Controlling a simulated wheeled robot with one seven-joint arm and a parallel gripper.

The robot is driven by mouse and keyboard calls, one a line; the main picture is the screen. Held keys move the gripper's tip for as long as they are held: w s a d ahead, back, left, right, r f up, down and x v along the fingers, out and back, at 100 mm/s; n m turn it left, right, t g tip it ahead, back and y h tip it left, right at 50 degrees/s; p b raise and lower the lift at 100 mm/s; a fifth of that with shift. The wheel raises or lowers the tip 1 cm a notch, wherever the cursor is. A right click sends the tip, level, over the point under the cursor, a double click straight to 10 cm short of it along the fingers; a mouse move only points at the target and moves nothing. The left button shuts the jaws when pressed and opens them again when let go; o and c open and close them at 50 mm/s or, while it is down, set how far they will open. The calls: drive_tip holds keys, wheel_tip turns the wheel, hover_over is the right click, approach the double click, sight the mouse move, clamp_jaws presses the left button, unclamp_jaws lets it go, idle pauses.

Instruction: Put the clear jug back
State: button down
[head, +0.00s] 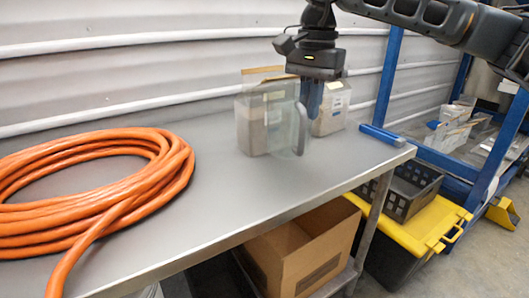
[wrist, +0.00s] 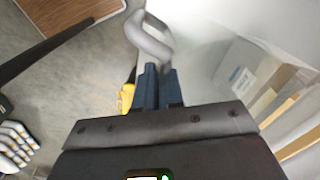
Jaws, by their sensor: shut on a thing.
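The clear jug (head: 284,133) is see-through and faint, over the far right part of the grey bench. My gripper (head: 311,102) points down and is shut on the jug's pale curved handle. In the wrist view the handle (wrist: 150,38) loops out just beyond my blue fingertips (wrist: 158,78), which are close together. The jug looks upright. I cannot tell whether its base touches the bench top.
A coiled orange hose (head: 95,190) fills the bench's left. The bench (head: 225,205) is clear between. A blue frame (head: 388,75) rises at right.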

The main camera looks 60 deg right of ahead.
drive_tip(key=w+a+f+p, duration=0.1)
drive_tip(key=w+a+f, duration=0.3)
drive_tip(key=w+f, duration=0.2)
drive_tip(key=shift+a+f, duration=0.3)
drive_tip(key=shift+f, duration=1.2)
drive_tip(key=c, duration=1.3)
unclamp_jaws()
drive_tip(key=shift+o, duration=0.2)
wheel_tip(320, 180, up, 12)
drive_tip(key=shift+s+r, duration=0.15)
drive_tip(key=shift+r, duration=0.05)
